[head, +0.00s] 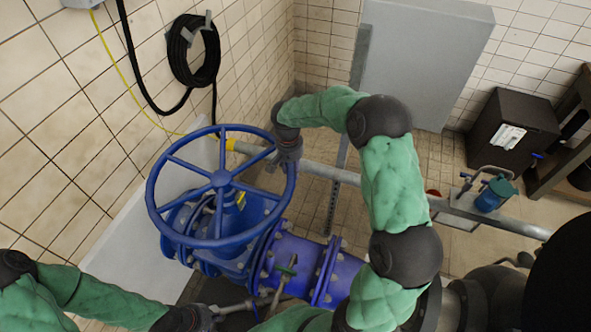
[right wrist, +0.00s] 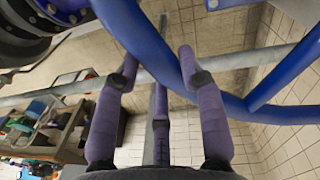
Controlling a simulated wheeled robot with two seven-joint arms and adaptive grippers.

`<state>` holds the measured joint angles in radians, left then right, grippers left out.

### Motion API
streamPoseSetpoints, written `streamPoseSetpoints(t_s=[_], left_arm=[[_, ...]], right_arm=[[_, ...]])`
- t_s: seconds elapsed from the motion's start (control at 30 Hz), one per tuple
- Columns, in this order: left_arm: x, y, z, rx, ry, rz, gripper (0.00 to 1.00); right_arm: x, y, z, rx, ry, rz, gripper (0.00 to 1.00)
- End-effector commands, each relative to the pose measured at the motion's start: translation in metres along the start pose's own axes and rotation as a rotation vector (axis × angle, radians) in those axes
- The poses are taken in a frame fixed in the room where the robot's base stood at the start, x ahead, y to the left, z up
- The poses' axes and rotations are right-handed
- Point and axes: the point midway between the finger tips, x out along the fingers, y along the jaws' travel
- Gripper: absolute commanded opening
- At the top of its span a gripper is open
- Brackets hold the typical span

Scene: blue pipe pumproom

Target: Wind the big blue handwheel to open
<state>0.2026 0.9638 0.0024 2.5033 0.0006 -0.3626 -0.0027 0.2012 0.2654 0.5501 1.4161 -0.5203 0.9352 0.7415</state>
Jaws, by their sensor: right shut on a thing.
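The big blue handwheel (head: 221,180) sits upright on its valve, its round rim and spokes facing up toward me. My right gripper (head: 288,162) is at the right side of the rim and is shut on it. In the right wrist view the purple-grey fingers of this gripper (right wrist: 159,75) reach up on both sides of the blue rim (right wrist: 150,42), which crosses between them. My left gripper (head: 205,318) is low at the bottom edge, below the valve and away from the wheel. Its fingers are too dark and small to read.
The blue valve body and flanged pipe (head: 305,262) lie below the wheel. A grey pipe (head: 330,173) runs behind the wheel. A black hose coil (head: 193,50) hangs on the tiled wall. A dark box (head: 512,135) stands at right.

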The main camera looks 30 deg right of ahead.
Motion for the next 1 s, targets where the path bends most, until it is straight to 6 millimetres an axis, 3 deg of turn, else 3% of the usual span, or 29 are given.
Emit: streamPoseSetpoints(t_s=[0.5,0.53,0.6,0.63,0.93,1.0], left_arm=[[0.0,0.0,0.0,0.0,0.0,0.0,0.0],[0.0,0.0,0.0,0.0,0.0,0.0,0.0],[0.0,0.0,0.0,0.0,0.0,0.0,0.0],[0.0,0.0,0.0,0.0,0.0,0.0,0.0],[0.0,0.0,0.0,0.0,0.0,0.0,0.0],[-0.0012,-0.0076,-0.0017,-0.001,-0.001,0.009,0.0]], right_arm=[[-0.0024,-0.0005,-0.0049,0.003,0.01,-0.005,0.0],[-0.0024,-0.0005,-0.0049,0.003,0.01,-0.005,0.43],[-0.0024,-0.0005,-0.0047,0.002,0.01,-0.005,0.62],[-0.0023,-0.0006,-0.0044,0.001,0.009,-0.005,0.67],[-0.0015,-0.0009,-0.0026,-0.002,0.005,-0.002,0.67],[-0.0036,-0.0008,-0.0027,-0.002,0.005,-0.003,0.67]])
